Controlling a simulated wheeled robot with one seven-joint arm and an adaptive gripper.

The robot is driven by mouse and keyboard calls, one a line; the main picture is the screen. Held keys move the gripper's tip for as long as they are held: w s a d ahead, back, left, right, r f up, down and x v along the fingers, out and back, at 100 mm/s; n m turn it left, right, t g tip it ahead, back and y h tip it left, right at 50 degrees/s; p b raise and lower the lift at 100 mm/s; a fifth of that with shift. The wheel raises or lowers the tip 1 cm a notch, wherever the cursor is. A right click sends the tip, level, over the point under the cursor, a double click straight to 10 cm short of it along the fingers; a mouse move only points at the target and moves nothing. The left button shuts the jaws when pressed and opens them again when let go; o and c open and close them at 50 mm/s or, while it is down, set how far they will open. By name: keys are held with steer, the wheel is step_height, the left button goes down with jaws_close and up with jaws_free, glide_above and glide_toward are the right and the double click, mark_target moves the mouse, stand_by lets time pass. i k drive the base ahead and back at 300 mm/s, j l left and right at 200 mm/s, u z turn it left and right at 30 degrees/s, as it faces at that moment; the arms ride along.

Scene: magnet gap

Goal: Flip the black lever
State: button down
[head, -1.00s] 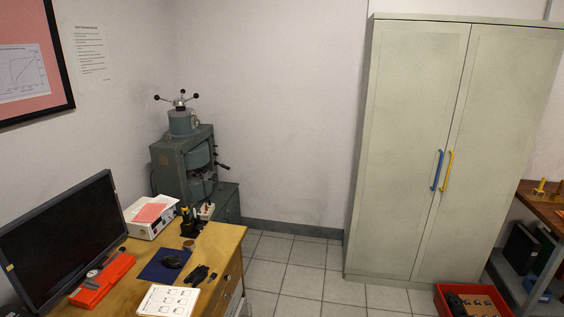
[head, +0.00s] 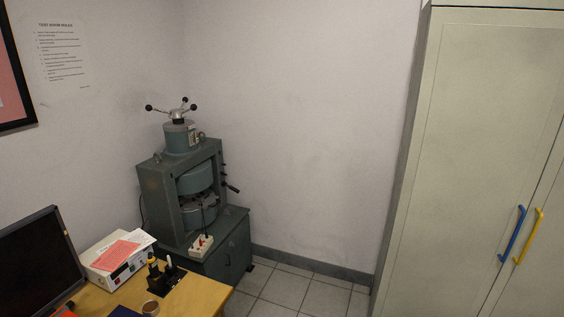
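A green-grey magnet machine (head: 160,190) stands in the corner on a matching cabinet (head: 235,250). A black lever (head: 232,188) sticks out from its right side, pointing right and slightly down. Smaller dark knobs sit above it on the same side. It is too small to tell how the lever is mounted. A gap shows between the two round pole pieces (head: 197,180) at the machine's front. A small pale box (head: 202,246) with red parts sits at the machine's foot. My gripper is not in view.
A wooden desk (head: 205,297) stands in front of the machine, with a monitor (head: 38,265), a white instrument box (head: 118,258) and a black tool holder (head: 168,278). Tiled floor (head: 285,288) is clear between desk and tall cabinet (head: 480,130) with blue and yellow handles.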

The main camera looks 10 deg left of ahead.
mark_target(231, 188)
steer(key=i+u, duration=0.15)
steer(key=i, duration=0.6)
steer(key=i+u, duration=0.15)
steer(key=i, duration=0.55)
steer(key=i+l+u, duration=0.15)
steer(key=i, duration=0.55)
steer(key=i+j+z, duration=0.1)
steer(key=i, duration=0.4)
steer(key=i+j, duration=0.25)
steer(key=i, duration=0.2)
steer(key=i+j+z, duration=0.15)
steer(key=i, duration=0.35)
steer(key=j, duration=0.1)
